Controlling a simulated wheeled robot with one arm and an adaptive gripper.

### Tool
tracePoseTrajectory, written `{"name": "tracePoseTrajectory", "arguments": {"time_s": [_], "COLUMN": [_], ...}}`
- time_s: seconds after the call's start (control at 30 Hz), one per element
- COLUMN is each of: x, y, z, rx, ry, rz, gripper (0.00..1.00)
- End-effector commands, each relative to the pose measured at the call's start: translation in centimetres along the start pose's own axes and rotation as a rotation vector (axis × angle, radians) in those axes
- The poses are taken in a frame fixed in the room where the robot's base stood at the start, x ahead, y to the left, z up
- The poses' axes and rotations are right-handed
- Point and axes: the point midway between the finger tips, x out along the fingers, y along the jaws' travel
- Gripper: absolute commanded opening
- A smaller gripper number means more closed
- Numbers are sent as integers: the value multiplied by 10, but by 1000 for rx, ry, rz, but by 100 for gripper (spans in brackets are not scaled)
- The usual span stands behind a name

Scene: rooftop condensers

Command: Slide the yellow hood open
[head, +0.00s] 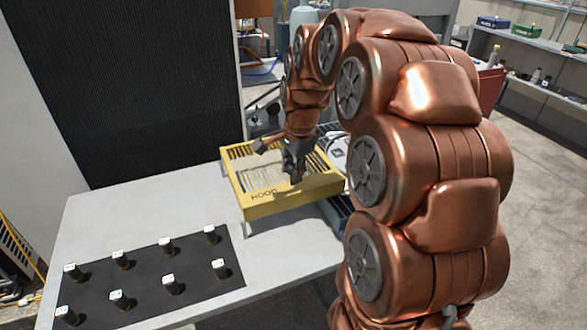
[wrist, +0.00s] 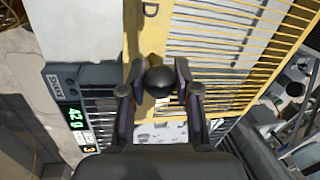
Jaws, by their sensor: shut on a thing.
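The yellow hood (head: 285,206) is a slatted frame marked "HOOD" on its front edge, lying over a unit on the grey table in the head view. It also shows in the wrist view (wrist: 225,62), with thin yellow bars on the right. My gripper (head: 296,172) reaches down onto the hood. In the wrist view my gripper (wrist: 160,92) is shut with its two fingers around a round black knob (wrist: 159,80) at the hood's edge. The inside of the unit is mostly hidden under the hood and behind my arm.
A grey unit (wrist: 62,85) with a green digital display shows beside the hood. A black mat (head: 145,280) with several dark, white-topped cylinders lies at the table's front left. Bare table (head: 115,205) lies left of the hood. Shelves (head: 540,45) stand at the back right.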

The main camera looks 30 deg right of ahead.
Motion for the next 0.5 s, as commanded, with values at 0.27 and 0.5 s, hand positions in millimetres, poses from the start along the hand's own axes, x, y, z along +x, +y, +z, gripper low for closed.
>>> {"name": "tracePoseTrajectory", "arguments": {"time_s": [0.27, 0.5], "x": [-1, 0], "y": [-1, 0], "z": [0, 1], "rx": [-2, -2], "ry": [0, 0], "rz": [-2, -1], "gripper": [34, 57]}}
